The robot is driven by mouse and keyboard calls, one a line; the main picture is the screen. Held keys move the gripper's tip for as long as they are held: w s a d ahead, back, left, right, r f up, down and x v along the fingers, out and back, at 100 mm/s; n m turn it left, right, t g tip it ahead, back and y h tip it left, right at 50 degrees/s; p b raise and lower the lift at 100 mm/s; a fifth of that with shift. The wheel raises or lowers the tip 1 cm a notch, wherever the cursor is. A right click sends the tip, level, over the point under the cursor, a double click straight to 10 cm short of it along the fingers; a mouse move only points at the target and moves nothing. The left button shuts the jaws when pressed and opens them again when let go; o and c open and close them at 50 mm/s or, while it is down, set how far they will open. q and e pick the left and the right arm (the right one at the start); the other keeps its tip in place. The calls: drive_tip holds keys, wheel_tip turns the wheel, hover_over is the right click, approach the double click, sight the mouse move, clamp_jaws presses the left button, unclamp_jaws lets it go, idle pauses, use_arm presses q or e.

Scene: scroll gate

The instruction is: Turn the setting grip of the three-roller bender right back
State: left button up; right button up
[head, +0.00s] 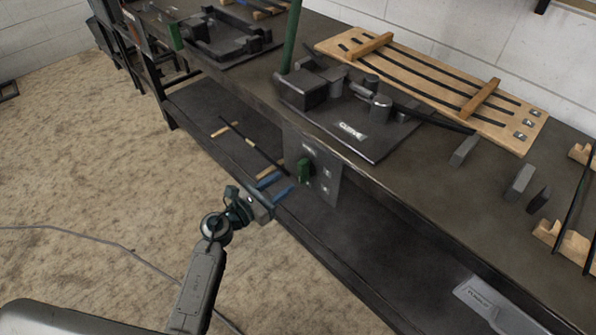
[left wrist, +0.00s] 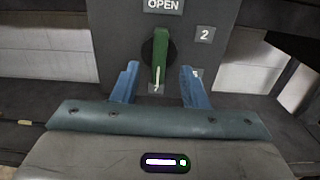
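The setting grip (head: 304,170) is a green handle on a dark upright plate (head: 325,187) hanging from the bench's front edge, below the bender marked CURVE (head: 352,132). In the left wrist view the green grip (left wrist: 160,62) stands nearly upright, its white mark at the lower end near a label. The plate (left wrist: 112,42) reads OPEN above and 2 at the right. My left gripper (head: 277,187) is open, its blue fingers (left wrist: 156,85) on either side of the grip's lower end with gaps; whether they reach around it I cannot tell. My right gripper is not in view.
The dark bench (head: 455,195) runs along the wall with a lower shelf (head: 330,250) beneath. A wooden rack with dark rods (head: 425,85) lies behind the bender. A green upright lever (head: 291,38) stands at the bender. The floor before the bench is open, with a cable (head: 85,230).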

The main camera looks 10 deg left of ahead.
sight(299, 171)
use_arm(q)
drive_tip(key=x, duration=0.7)
drive_tip(key=shift+p, duration=0.35)
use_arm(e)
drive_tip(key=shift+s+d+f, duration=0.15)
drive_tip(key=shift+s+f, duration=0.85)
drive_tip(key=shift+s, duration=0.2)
use_arm(q)
clamp_jaws()
